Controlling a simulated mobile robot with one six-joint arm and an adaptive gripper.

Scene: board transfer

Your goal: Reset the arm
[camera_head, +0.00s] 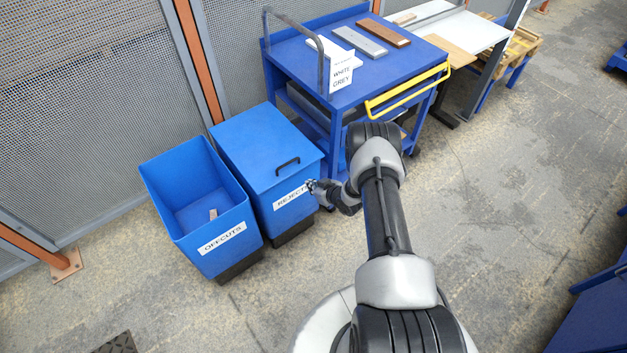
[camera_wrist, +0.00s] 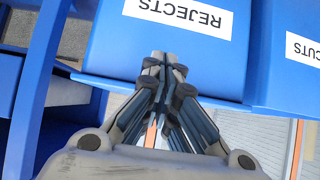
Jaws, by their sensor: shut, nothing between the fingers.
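My gripper (camera_head: 312,186) is in front of the blue bin labelled REJECTS (camera_head: 268,160), close to its label. In the wrist view my gripper (camera_wrist: 165,62) has its fingers together with nothing between them. The REJECTS bin (camera_wrist: 190,60) fills the top middle of the wrist view, its label upside down. I cannot tell whether the fingertips touch the bin. My arm is bent and reaches out from the lower middle of the head view.
An open blue OFFCUTS bin (camera_head: 165,180) stands left of REJECTS with a small piece inside (camera_head: 213,214). A blue cart (camera_head: 375,82) with a yellow handle (camera_head: 405,92) holds a white board (camera_head: 330,52), a grey board (camera_head: 360,42) and a brown board (camera_head: 384,32).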

